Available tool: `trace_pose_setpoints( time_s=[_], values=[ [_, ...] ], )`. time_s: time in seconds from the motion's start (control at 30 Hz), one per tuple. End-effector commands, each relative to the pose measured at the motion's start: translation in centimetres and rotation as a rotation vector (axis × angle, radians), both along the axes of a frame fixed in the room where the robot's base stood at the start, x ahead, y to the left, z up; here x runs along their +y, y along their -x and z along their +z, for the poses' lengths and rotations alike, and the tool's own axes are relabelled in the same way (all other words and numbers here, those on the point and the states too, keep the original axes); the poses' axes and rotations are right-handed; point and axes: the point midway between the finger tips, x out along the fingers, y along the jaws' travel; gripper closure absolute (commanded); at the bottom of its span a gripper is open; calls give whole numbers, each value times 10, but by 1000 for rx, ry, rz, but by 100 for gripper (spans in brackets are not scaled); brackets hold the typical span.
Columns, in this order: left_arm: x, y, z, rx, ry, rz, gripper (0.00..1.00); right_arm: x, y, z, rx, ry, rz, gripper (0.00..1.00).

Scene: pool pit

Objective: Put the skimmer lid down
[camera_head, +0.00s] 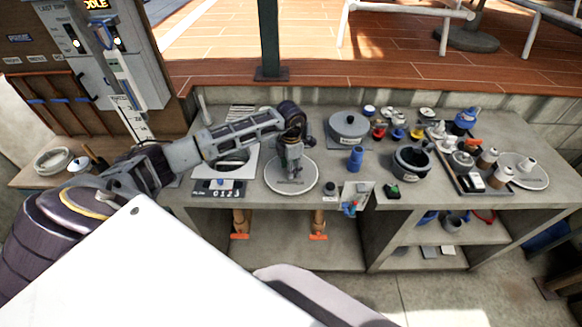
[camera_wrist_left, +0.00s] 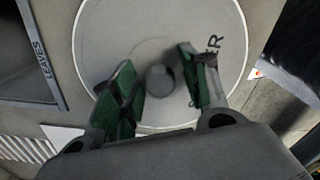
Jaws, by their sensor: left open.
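The skimmer lid (camera_head: 282,184) is a round, light grey disc with dark lettering, lying flat on the grey counter. In the left wrist view the lid (camera_wrist_left: 100,40) fills the upper middle, with a small round grey knob (camera_wrist_left: 160,82) at its centre. My left gripper (camera_head: 293,172) is over the middle of the lid. In the left wrist view its green-padded fingers (camera_wrist_left: 162,88) are open on either side of the knob, with gaps visible. Part of the lettering is hidden by a finger. My right gripper is not in view.
A panel with a round opening (camera_head: 249,165) lies left of the lid, with a number plate (camera_head: 215,188) before it. A crowded tray (camera_head: 470,184) is farther right.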

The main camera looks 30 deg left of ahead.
Motion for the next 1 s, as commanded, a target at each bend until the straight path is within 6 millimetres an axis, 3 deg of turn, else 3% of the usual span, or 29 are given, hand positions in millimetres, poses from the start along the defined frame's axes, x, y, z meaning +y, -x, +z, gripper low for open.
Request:
trace_pose_setpoints(
  time_s=[0.3, 0.47, 1.0],
  values=[
    [0, 0, 3, 0, 0, 0, 55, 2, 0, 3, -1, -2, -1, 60],
    [0, -1, 16, -2, -1, 0, 55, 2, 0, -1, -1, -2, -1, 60],
    [0, -1, 92, -4, 0, 1, 55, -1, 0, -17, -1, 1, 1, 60]
  ],
)
